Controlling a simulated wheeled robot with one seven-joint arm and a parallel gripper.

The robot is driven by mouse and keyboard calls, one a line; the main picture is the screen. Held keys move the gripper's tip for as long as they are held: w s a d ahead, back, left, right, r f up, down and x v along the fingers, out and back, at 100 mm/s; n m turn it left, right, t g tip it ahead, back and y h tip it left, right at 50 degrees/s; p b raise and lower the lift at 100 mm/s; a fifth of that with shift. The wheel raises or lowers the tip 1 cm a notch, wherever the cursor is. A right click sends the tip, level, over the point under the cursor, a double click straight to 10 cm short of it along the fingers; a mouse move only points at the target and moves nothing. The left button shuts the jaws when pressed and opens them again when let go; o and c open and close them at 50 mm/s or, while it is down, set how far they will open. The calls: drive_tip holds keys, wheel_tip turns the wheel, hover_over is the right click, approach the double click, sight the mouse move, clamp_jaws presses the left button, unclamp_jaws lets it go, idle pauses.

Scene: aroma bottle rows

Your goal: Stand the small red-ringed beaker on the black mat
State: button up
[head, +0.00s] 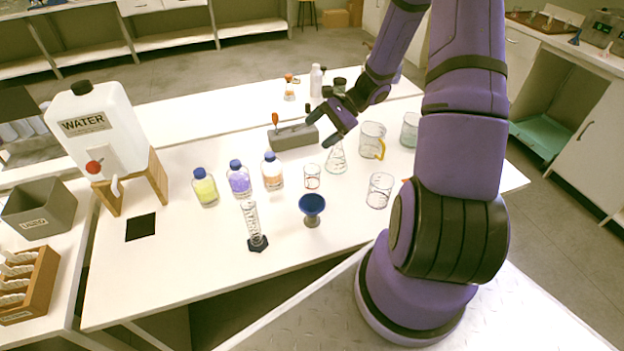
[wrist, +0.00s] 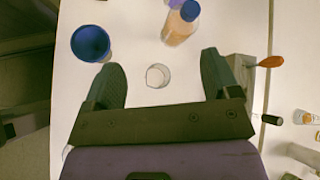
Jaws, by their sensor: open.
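The small red-ringed beaker (head: 312,177) stands upright on the white table, between the blue funnel and the orange bottle. In the wrist view the beaker (wrist: 158,76) appears as a pale round shape between my fingers; its red ring is not clear there. The black mat (head: 141,227) lies flat and bare at the table's left, in front of the water container's stand. My gripper (head: 322,129) is open and empty, raised above the table. In the wrist view its two fingers (wrist: 160,64) are spread, with the beaker below and apart from them.
The blue funnel (head: 312,204) and a graduated cylinder (head: 252,226) stand near the front. Yellow (head: 205,188), purple (head: 239,180) and orange (head: 272,173) bottles stand between the beaker and mat. A larger beaker (head: 380,190) and a flask (head: 336,160) are close by. Table front left is clear.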

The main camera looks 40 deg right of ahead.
sight(312, 172)
drive_tip(key=d+f+m+t, duration=0.1)
drive_tip(key=f+m, duration=0.1)
drive_tip(key=f, duration=0.3)
drive_tip(key=s+d+f+m+t, duration=0.1)
drive_tip(key=d+f+m+t, duration=0.1)
drive_tip(key=f, duration=0.3)
drive_tip(key=d+f+m+t+y, duration=0.1)
drive_tip(key=f+m+t, duration=0.1)
drive_tip(key=f+m, duration=0.2)
drive_tip(key=shift+s+d+f, duration=0.15)
drive_tip(key=shift+d+f, duration=0.2)
drive_tip(key=shift+f, duration=0.4)
drive_tip(key=shift+m, duration=0.3)
drive_tip(key=shift+x, duration=3.75)
drive_tip(key=shift+s+a+r, duration=0.1)
drive_tip(key=shift+s+a, duration=0.05)
drive_tip(key=shift+c, duration=0.2)
drive_tip(key=c, duration=1)
drive_tip(key=shift+r, duration=0.15)
